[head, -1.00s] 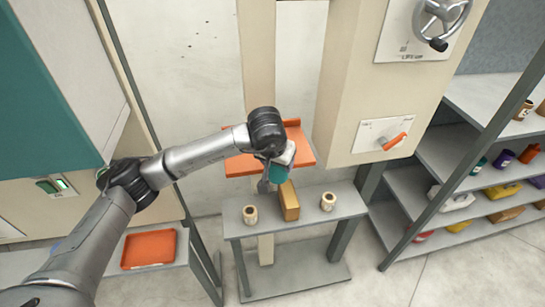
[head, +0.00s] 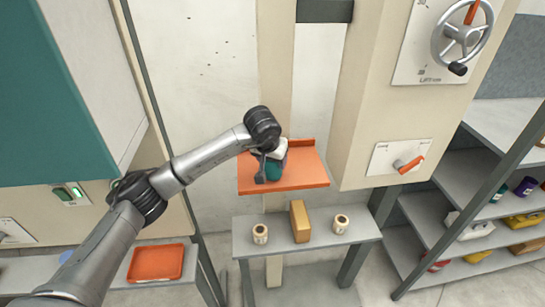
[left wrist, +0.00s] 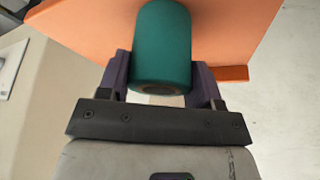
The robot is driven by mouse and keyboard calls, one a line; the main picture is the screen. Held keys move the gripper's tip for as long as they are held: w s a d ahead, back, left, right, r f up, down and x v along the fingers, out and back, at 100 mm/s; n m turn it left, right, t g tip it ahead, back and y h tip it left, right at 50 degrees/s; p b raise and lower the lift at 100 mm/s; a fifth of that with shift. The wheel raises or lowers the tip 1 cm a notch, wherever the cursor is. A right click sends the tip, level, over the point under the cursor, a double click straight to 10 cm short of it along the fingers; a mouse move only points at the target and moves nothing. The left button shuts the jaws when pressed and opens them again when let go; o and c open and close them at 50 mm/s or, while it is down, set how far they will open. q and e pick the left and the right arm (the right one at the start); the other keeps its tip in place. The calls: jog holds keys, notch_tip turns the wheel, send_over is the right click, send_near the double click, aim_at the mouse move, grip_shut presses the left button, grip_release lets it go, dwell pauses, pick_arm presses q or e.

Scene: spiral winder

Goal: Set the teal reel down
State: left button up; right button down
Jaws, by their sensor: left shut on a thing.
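My left gripper (head: 268,171) is shut on the teal reel (head: 273,168) in the middle of the head view. The reel shows in front of the orange platform (head: 307,178). In the left wrist view the reel (left wrist: 162,48) sits between the two dark fingers of the gripper (left wrist: 162,78), with its round end and hollow core facing the camera. The orange platform (left wrist: 232,35) fills the background there. I cannot tell whether the reel touches it. My right gripper is not in view.
Below the platform, a grey bench (head: 279,243) holds a tan box (head: 300,221) between two cream spools (head: 260,233) (head: 341,223). A beige machine column with a handwheel (head: 462,32) and an orange lever (head: 409,165) stands right. An orange tray (head: 156,263) lies lower left.

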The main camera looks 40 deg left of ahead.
pick_arm(q)
jog(key=shift+f, duration=0.1)
jog(key=o, duration=1)
jog(key=shift+c, duration=0.2)
jog(key=shift+r, duration=0.2)
jog(key=shift+s+r, duration=0.15)
jog(key=shift+r, duration=0.15)
jog(key=shift+s+d+r+b, duration=0.3)
jog(key=shift+s+r+b, duration=0.45)
jog(key=shift+r, duration=0.1)
jog(key=s+d+b, duration=0.3)
jog(key=s, duration=0.7)
jog(key=shift+s+d+b, duration=0.3)
jog(key=shift+d+b, duration=0.05)
